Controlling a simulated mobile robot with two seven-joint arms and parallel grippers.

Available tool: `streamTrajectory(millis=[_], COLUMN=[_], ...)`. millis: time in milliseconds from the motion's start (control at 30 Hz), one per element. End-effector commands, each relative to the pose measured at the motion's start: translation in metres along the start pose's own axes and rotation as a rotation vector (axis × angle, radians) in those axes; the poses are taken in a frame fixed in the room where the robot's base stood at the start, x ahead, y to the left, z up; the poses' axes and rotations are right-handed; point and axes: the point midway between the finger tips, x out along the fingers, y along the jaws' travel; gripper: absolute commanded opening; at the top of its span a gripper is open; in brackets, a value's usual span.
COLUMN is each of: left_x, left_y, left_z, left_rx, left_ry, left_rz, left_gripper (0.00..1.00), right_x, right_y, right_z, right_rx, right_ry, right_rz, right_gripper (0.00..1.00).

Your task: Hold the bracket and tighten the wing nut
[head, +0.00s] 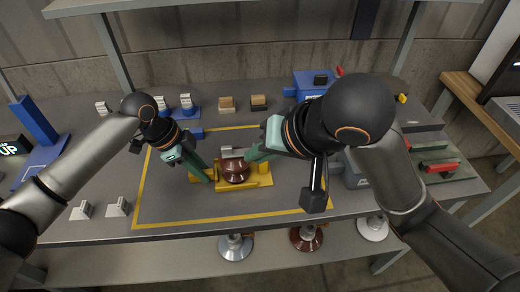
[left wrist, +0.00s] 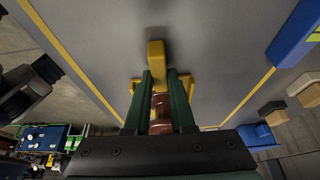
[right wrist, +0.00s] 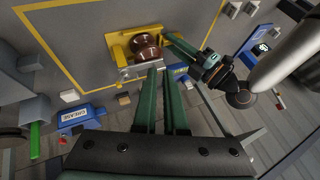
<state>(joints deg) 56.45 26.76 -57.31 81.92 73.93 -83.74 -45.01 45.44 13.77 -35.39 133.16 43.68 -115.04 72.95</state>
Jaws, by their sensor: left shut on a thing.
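A brown insulator (head: 235,171) sits in a yellow bracket (head: 255,183) on the table; both also show in the right wrist view (right wrist: 146,47). A pale metal bar (right wrist: 140,72) lies along the insulator's near side there; I cannot make out the wing nut's shape. My left gripper (head: 212,174) is shut on a yellow upright of the bracket (left wrist: 156,58), which stands between its fingers. My right gripper (right wrist: 162,68) has its fingertips at the end of the metal bar. Its fingers are close together, with a narrow gap; whether they hold anything is unclear.
A yellow line frames the work area (head: 160,205). Small wood-coloured blocks (head: 258,102) and white-topped pieces stand behind. Two grey wedges (head: 118,207) stand front left. A blue box (head: 312,84) is back right, and a tray with red and green parts (head: 440,165) lies at the right.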

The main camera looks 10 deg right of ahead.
Motion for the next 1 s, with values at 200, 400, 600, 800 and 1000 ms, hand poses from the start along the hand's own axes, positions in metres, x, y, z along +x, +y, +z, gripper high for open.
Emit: streamTrajectory(millis=[200,400,600,800,1000], left_x=[0.001,0.001,0.001,0.001,0.001], left_y=[0.001,0.002,0.002,0.002,0.002], left_z=[0.000,0.000,0.000,0.000,0.000], left_rx=[0.003,0.003,0.003,0.004,0.004], left_ry=[-0.002,-0.002,-0.003,-0.003,-0.003], left_rz=[0.004,0.005,0.005,0.005,0.006], left_gripper=[0.00,0.00,0.00,0.00,0.00], right_x=[0.002,-0.001,-0.010,-0.005,0.027], right_y=[0.003,0.013,0.022,0.027,0.037], right_z=[-0.019,-0.052,-0.076,-0.081,-0.077], right_rx=[-0.142,-0.327,-0.425,-0.450,-0.447], right_ry=[-0.031,-0.096,-0.146,-0.164,-0.168], right_rz=[0.077,0.186,0.249,0.263,0.264], right_gripper=[0.35,0.57,0.80,0.95,0.95])
